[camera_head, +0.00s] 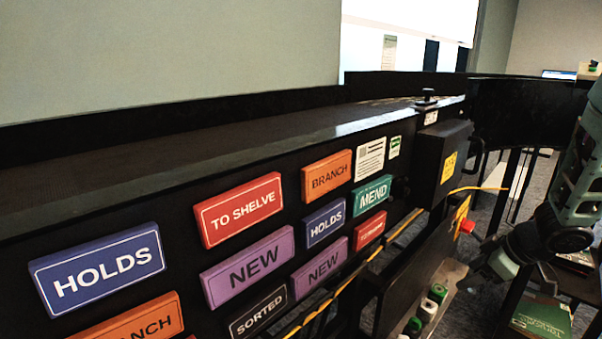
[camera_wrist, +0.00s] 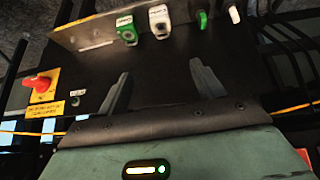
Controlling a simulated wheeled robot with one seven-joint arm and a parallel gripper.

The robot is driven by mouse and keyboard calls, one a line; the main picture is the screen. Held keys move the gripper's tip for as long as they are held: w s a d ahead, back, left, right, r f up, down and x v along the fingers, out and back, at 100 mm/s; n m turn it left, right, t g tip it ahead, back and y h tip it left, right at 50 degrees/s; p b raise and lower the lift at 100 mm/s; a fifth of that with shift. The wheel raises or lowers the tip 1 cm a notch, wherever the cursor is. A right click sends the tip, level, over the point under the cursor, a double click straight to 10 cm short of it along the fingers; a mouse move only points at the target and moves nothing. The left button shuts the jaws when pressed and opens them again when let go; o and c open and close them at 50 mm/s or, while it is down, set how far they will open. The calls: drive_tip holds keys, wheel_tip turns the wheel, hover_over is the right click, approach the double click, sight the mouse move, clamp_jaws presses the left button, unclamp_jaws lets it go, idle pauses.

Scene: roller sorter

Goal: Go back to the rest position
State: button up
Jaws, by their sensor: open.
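My gripper (camera_wrist: 160,78) is open in the wrist view, with its two dark fingers spread apart and nothing between them. Beyond the fingertips is a grey metal strip (camera_wrist: 92,34) with several green and white fittings on it. In the head view my arm comes in at the right edge, and my gripper (camera_head: 480,278) hangs low there, to the right of the sorter's dark side. It looks clear of the green and white fittings (camera_head: 427,310) below it to the left. The fingertips are hard to make out in the head view.
The long black sorter (camera_head: 200,158) fills the left and middle, with coloured signs such as a blue HOLDS sign (camera_head: 98,268). A red button (camera_head: 467,226) sticks out near my arm and also shows in the wrist view (camera_wrist: 36,84). Books (camera_head: 541,319) lie on a low shelf at right.

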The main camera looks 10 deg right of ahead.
drive_tip(key=a+r+h+p, duration=0.3)
drive_tip(key=a+r+p, duration=0.3)
drive_tip(key=a+r, duration=1.05)
drive_tip(key=s+a+r+g+p, duration=0.2)
drive_tip(key=s+a, duration=0.5)
drive_tip(key=s, duration=0.5)
drive_tip(key=s+a+r+g+p, duration=0.2)
drive_tip(key=s+a, duration=0.5)
drive_tip(key=s, duration=0.5)
drive_tip(key=shift+s+a+r+g+p, duration=0.15)
drive_tip(key=shift+s+r+g+p, duration=0.25)
drive_tip(key=shift+r+g, duration=0.4)
